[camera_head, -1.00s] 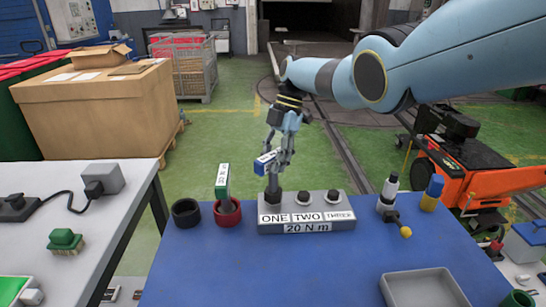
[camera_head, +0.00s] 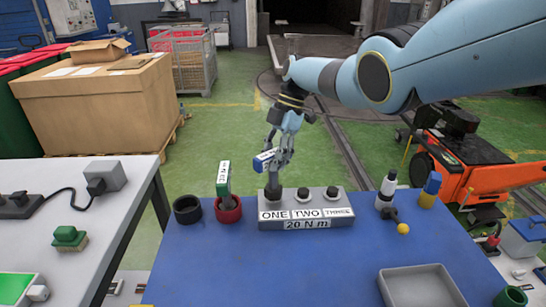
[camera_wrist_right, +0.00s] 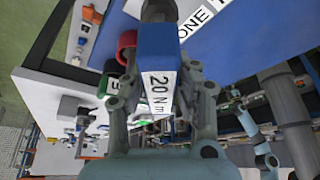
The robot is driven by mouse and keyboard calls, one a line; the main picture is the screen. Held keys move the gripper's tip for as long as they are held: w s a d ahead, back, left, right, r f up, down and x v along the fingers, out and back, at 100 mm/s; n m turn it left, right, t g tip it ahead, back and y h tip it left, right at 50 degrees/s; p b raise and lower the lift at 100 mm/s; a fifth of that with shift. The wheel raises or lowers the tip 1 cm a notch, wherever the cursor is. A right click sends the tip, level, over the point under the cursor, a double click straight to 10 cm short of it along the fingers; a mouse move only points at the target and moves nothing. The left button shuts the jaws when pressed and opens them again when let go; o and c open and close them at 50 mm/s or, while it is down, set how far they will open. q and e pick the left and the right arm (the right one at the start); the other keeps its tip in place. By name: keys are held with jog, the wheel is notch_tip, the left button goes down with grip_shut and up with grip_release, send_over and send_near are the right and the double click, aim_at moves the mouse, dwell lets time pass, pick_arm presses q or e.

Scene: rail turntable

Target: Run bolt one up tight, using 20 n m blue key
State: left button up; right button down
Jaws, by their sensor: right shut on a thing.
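My right gripper (camera_head: 279,160) is shut on the blue key (camera_head: 263,160), whose white label reads 20 N m in the right wrist view (camera_wrist_right: 158,50). The key's dark shaft points down to bolt one (camera_head: 273,190), behind the ONE label on the grey block (camera_head: 338,222). Its lower end appears to meet the bolt; exact seating is hard to tell. Bolt two (camera_head: 303,193) and bolt three (camera_head: 332,191) stand bare beside it. The block's front label reads 20 N m. A green key (camera_head: 223,185) stands in a red ring holder (camera_head: 229,215). My left gripper is out of view.
An empty black ring holder (camera_head: 187,211) is left of the red one. A black-and-white tool with a yellow ball (camera_head: 387,195) and a blue-yellow cylinder (camera_head: 430,190) stand right. A grey tray (camera_head: 420,290) lies at front right. The blue table's (camera_head: 240,265) front middle is clear.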

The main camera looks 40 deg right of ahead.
jog(key=shift+r+m+t+p, duration=0.1)
jog(key=shift+m+t+p, duration=0.8)
jog(key=shift+m+p, duration=1.7)
jog(key=shift+p, duration=0.6)
jog(key=shift+m+t+p, duration=0.3)
jog(key=shift+m+p, duration=0.3)
jog(key=shift+p, duration=0.05)
jog(key=shift+m+h+p, duration=0.35)
jog(key=shift+m+h, duration=0.15)
jog(key=shift+m, duration=0.2)
jog(key=shift+m+t, duration=0.4)
jog(key=shift+m, duration=0.8)
